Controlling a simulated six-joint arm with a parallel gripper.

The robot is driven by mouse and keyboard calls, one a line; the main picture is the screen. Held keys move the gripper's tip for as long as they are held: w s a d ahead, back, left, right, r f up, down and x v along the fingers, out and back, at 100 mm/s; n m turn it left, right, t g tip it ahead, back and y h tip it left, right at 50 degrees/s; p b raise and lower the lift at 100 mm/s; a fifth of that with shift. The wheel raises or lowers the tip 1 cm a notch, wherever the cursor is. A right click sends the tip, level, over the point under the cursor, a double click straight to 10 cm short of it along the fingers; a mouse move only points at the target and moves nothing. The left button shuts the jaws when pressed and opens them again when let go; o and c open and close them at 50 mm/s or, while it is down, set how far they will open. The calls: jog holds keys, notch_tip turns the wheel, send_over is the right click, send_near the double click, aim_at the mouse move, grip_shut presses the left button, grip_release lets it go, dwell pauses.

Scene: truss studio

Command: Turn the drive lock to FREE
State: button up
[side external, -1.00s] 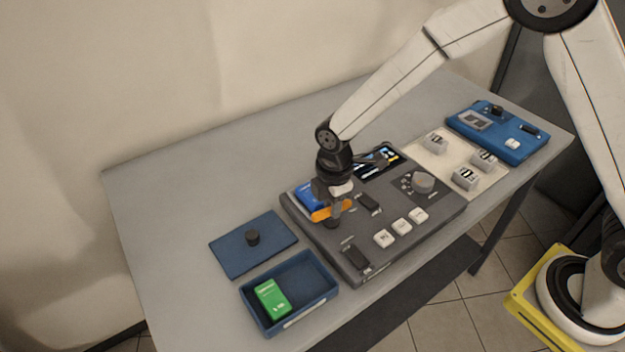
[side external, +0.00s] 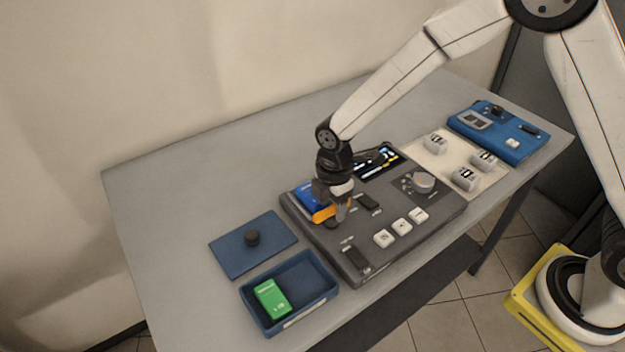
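The dark grey control panel (side external: 318,248) lies on the table, with my gripper (side external: 341,212) pointing down over its left part. An orange lever-like handle (side external: 324,214), probably the drive lock, is at my fingers. One finger stands in front of its right part and hides some of it. I cannot tell whether the fingers are closed on the handle or only beside it. The FREE marking cannot be read at this size.
The panel also bears a grey knob (side external: 424,182), white buttons (side external: 402,227) and dark switches. A blue tray (side external: 331,287) with a green block (side external: 271,298) and a blue plate (side external: 232,257) lie left. The table behind is clear.

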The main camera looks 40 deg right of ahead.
aim_at(332, 207)
jog(key=shift+r, duration=3.9)
jog(key=shift+s+d+r+m, duration=0.1)
jog(key=shift+s+d+m, duration=0.1)
jog(key=shift+d+m, duration=0.3)
jog(key=s+d+m+t, duration=0.2)
jog(key=s+d+m, duration=1)
jog(key=m, duration=0.5)
jog(key=shift+s+d+t, duration=0.25)
jog(key=shift+d+t, duration=0.05)
jog(key=shift+d, duration=0.45)
